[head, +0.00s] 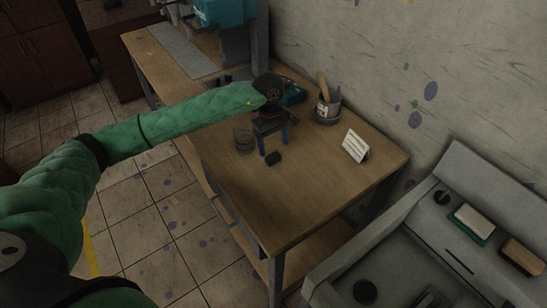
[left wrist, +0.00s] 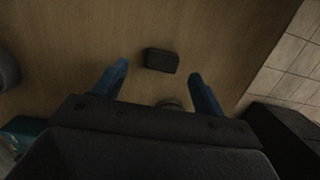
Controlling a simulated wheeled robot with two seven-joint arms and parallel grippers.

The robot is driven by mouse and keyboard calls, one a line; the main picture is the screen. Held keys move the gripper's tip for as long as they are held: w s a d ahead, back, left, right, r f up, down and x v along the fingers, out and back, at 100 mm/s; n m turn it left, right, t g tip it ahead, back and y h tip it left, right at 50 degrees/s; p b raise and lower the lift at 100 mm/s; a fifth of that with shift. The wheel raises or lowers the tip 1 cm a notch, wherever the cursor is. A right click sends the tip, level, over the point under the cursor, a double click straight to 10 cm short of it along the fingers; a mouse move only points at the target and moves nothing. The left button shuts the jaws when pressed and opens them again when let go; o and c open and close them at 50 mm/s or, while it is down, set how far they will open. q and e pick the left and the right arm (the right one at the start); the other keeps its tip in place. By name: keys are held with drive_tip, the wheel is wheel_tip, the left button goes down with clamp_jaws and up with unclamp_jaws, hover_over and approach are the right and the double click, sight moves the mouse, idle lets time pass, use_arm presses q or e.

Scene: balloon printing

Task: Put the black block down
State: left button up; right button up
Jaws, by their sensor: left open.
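The small black block (head: 274,158) lies on the wooden table (head: 330,190), near the middle of its near part. In the left wrist view the block (left wrist: 161,60) lies flat on the wood, just beyond the fingertips and between their lines. My left gripper (head: 275,146) is open and empty, its blue fingers pointing down above the table beside the block. In the left wrist view the two fingers (left wrist: 158,72) are spread wide, apart from the block. My right gripper is not in view.
A dark jar (head: 244,141) stands left of the gripper. A cup with a wooden-handled tool (head: 327,110) and a white card (head: 355,146) stand to the right. A teal machine (head: 226,12) is at the far end. The table's near corner is clear.

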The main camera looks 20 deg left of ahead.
sight(273, 155)
use_arm(q)
drive_tip(key=shift+a+f+p, duration=0.1)
drive_tip(key=shift+f+p, duration=0.2)
drive_tip(key=shift+f, duration=0.6)
drive_tip(key=shift+s+f, duration=0.2)
drive_tip(key=shift+f, duration=1.3)
drive_tip(key=c, duration=1.1)
drive_tip(key=shift+c, duration=0.2)
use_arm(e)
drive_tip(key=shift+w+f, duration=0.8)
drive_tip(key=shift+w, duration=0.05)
use_arm(q)
drive_tip(key=shift+r, duration=0.1)
